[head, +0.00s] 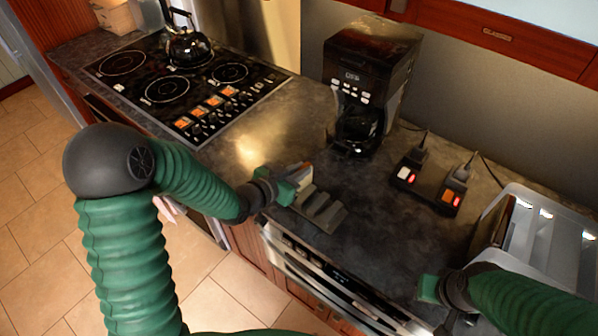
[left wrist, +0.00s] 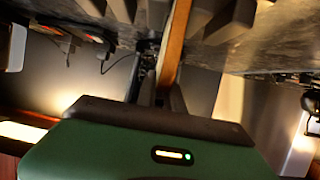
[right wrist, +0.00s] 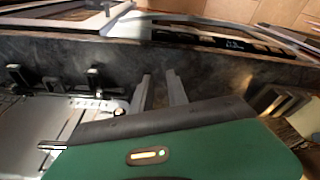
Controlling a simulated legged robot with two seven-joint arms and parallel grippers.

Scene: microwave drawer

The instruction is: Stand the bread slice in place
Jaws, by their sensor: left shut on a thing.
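The bread slice (head: 305,177) is upright, edge-on, at my left gripper (head: 296,188), which is shut on it. In the left wrist view the slice (left wrist: 175,45) shows as a thin brown strip between the fingers. A dark grey slotted rack (head: 322,212) sits on the counter just right of and below the gripper in the head view. The slice is beside or over its left end; I cannot tell whether it touches. My right gripper (head: 428,290) is low at the front right, away from the rack; its fingers (right wrist: 161,92) are apart and empty in the right wrist view.
A black coffee maker (head: 370,75) stands behind the rack. A power strip (head: 428,186) with plugs and a pale metal box (head: 545,235) lie to the right. The stove top (head: 180,85) with a kettle (head: 188,45) is at the left. Counter around the rack is clear.

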